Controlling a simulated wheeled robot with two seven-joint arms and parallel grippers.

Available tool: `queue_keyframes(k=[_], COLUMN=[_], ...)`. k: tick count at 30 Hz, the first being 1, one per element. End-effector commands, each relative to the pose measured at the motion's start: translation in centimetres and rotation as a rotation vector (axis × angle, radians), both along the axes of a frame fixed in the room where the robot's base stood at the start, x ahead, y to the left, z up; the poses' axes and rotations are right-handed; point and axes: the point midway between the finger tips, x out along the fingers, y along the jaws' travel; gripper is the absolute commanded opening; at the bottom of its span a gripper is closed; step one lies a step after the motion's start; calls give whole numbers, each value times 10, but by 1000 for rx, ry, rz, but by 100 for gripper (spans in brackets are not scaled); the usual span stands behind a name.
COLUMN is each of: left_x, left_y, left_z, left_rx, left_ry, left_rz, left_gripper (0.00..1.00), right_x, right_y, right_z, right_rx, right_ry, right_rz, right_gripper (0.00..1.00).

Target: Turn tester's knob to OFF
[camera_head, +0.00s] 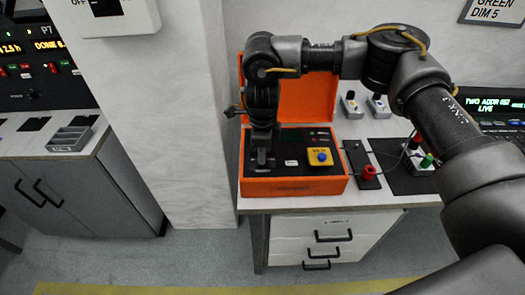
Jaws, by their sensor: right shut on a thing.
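The tester is an orange case (295,187) with its lid raised at the back, standing on the left end of the cabinet top. Its dark panel carries a yellow plate with a blue round button (322,157) and a small white label. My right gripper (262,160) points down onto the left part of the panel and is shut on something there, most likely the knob. The gripper hides the knob, so its setting cannot be read. My left gripper is not in view.
A red-capped post (368,172) on a dark strip stands right of the case. Beyond it are a small box with colored plugs (420,160), a black mat and a lit console (490,110). My right arm spans above them. Cabinet drawers (330,238) face the open floor.

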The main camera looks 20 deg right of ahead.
Motion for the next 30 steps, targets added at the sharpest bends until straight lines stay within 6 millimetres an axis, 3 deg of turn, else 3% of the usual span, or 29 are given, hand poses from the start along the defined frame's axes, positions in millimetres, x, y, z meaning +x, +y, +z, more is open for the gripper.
queue_keyframes(k=[9,25,26,30], left_x=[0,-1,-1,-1], left_y=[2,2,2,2], left_z=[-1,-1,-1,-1], left_rx=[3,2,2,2], left_ry=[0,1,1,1], left_rz=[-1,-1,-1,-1], left_gripper=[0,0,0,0], right_x=[1,1,1,1], right_y=[0,0,0,0], right_z=[1,1,1,1], right_rx=[1,1,1,0], right_ry=[-4,-4,-4,-2], right_rz=[108,127,127,127], right_gripper=[2,2,29,47])
